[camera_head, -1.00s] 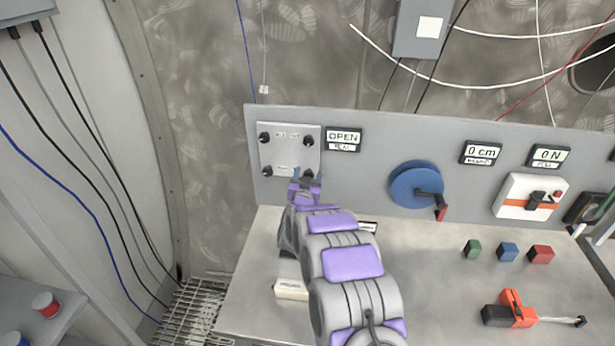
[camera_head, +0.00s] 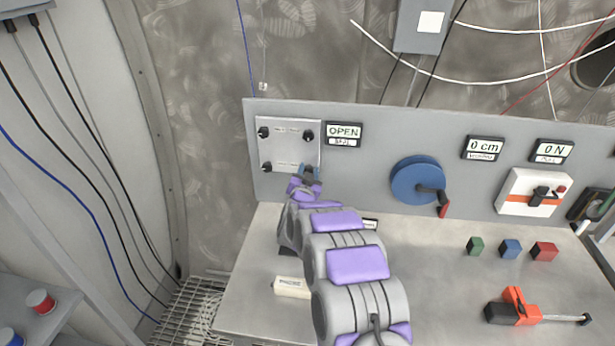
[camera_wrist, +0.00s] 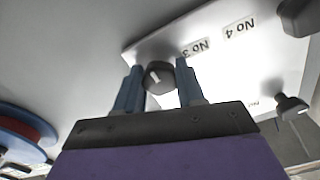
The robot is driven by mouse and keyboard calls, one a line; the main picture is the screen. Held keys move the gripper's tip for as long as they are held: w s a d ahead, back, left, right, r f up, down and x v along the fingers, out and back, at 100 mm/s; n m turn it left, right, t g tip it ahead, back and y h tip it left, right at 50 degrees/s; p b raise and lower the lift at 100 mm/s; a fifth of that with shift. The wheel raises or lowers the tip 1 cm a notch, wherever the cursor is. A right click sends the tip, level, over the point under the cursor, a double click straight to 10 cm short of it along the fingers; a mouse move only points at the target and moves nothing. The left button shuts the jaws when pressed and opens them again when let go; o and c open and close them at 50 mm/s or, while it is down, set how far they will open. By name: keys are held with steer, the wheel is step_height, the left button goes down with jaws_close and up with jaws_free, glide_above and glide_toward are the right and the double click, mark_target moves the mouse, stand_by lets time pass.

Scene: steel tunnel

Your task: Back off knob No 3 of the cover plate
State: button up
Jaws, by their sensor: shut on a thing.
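The pale cover plate (camera_head: 287,152) is on the upright panel at left in the head view, with a dark knob near each corner. My gripper (camera_head: 310,170) is at its lower right corner. In the wrist view the plate (camera_wrist: 222,68) appears turned over, with the labels No 3 (camera_wrist: 196,47) and No 4 (camera_wrist: 240,26). Knob No 3 (camera_wrist: 158,75), dark with a white mark, sits between the two blue fingers of my gripper (camera_wrist: 160,88), shut on it. Another knob (camera_wrist: 290,106) stands free at right. The fingers partly hide knob No 3 in the head view.
An OPEN display (camera_head: 343,133) is just right of the plate. A blue wheel with a handle (camera_head: 416,181) is farther right on the panel. A small white block (camera_head: 291,288) lies on the bench below my arm. Small coloured blocks (camera_head: 509,249) and an orange-black tool (camera_head: 514,310) are at right.

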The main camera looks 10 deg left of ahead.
steer(key=shift+r, duration=0.2)
steer(key=o, duration=0.8)
steer(key=shift+o, duration=1.2)
steer(key=shift+f, duration=0.1)
steer(key=s+p, duration=0.1)
steer(key=s, duration=1.6)
steer(key=shift+s+a, duration=0.15)
steer(key=shift+a, duration=0.25)
steer(key=shift+f, duration=0.1)
